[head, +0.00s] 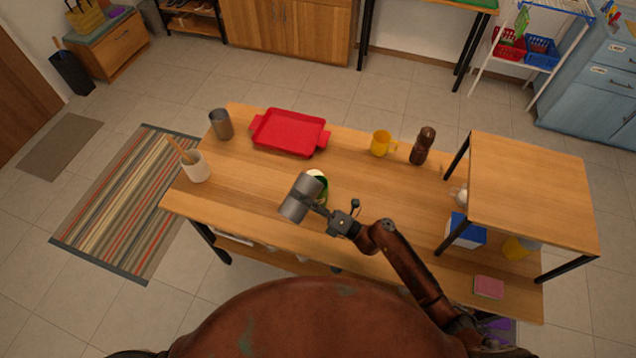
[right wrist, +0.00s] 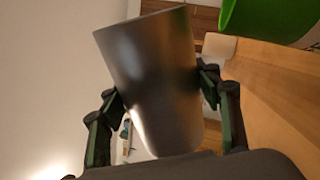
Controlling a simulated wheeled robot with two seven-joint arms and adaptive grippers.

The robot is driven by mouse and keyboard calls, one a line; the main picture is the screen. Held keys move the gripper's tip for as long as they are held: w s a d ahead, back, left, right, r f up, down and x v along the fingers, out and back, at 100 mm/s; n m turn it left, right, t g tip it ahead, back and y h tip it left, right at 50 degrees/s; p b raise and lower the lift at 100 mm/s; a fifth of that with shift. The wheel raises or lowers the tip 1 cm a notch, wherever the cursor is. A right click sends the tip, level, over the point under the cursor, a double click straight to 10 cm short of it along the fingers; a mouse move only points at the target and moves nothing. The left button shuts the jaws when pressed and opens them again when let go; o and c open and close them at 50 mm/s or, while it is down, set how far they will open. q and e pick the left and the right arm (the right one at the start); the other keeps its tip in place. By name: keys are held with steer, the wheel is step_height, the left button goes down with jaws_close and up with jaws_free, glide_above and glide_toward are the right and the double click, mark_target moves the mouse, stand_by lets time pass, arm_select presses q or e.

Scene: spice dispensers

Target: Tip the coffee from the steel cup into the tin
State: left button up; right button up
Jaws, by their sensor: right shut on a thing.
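A steel cup (head: 299,199) is held in my right gripper (head: 327,213) above the middle of the table, clearly tilted. In the right wrist view the steel cup (right wrist: 155,80) stands between the two fingers of the right gripper (right wrist: 160,90), which is shut on it. The tin (head: 320,182), green outside with a pale top, is just behind the cup and partly hidden by it. Its green wall (right wrist: 265,18) shows at the upper right of the right wrist view. I cannot see any coffee. My left gripper is not in view.
On the table (head: 375,210) are another grey metal cup (head: 222,124), a red tray (head: 289,132), a white crock (head: 196,167) with wooden utensils, a yellow mug (head: 380,144) and a brown mill (head: 423,146). A raised shelf (head: 532,190) stands at the right.

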mark_target(300, 181)
steer(key=shift+w+r, duration=0.1)
steer(key=shift+r+m, duration=0.15)
steer(key=shift+m, duration=0.25)
steer(key=shift+p, duration=0.3)
steer(key=shift+w+r, duration=0.1)
steer(key=shift+w, duration=0.1)
steer(key=shift+m+p, duration=0.3)
steer(key=shift+d+r, duration=0.1)
steer(key=shift+w+d+r+m+t+p, duration=0.2)
steer(key=shift+w+r+m+t+p, duration=0.25)
steer(key=shift+m+p, duration=0.3)
steer(key=shift+s, duration=0.15)
steer(key=shift+w+d+r+m+t+h+p, duration=0.15)
steer(key=shift+r+m+t+h+p, duration=0.15)
steer(key=shift+m+p, duration=0.5)
steer(key=shift+w+d+r+m+t+h+p, duration=0.15)
steer(key=shift+w+r+m+t+p, duration=0.15)
steer(key=shift+m+p, duration=0.5)
steer(key=shift+w+d+r+m+t+h+p, duration=0.1)
steer(key=shift+r+m+t+h+p, duration=0.25)
steer(key=shift+m+p, duration=0.45)
